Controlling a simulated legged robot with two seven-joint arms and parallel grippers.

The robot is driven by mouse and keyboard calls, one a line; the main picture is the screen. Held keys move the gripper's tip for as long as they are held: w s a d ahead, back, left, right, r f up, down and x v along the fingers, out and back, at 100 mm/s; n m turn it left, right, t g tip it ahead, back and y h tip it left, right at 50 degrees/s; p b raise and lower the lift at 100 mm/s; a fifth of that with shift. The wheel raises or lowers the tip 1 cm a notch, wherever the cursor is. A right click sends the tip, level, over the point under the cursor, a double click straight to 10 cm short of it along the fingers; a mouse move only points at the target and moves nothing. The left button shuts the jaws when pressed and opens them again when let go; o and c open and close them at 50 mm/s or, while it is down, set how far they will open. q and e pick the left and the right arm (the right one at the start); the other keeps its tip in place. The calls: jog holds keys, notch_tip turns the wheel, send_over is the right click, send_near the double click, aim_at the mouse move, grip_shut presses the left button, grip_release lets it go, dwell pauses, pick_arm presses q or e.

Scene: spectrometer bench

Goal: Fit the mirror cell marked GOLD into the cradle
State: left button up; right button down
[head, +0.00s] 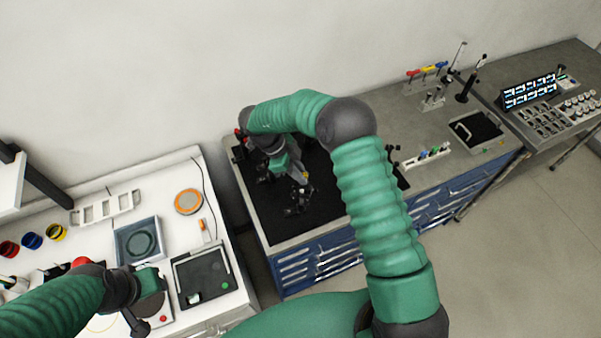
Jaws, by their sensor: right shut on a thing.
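My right gripper (299,175) reaches down over the black breadboard (335,205) on the blue-drawered bench. It is shut on a small dark thing with a yellow spot, probably the mirror cell marked GOLD; its marking is too small to read. Just below it stands a small dark mount (297,204) on the breadboard, which may be the cradle. I cannot tell whether the held thing touches it. My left gripper (148,301) is low over the white table at the left, and its finger gap is unclear.
More dark mounts stand at the breadboard's left. A white rack (428,156) and a black-lined tray (477,130) lie on the grey bench at right.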

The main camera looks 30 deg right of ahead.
jog(key=shift+f, duration=0.15)
jog(key=shift+f+b, duration=0.3)
jog(key=shift+f, duration=1.05)
jog(key=shift+a+r+p, duration=0.1)
jog(key=shift+p, duration=0.25)
jog(key=shift+f, duration=0.2)
dwell(0.4)
jog(key=shift+f, duration=0.25)
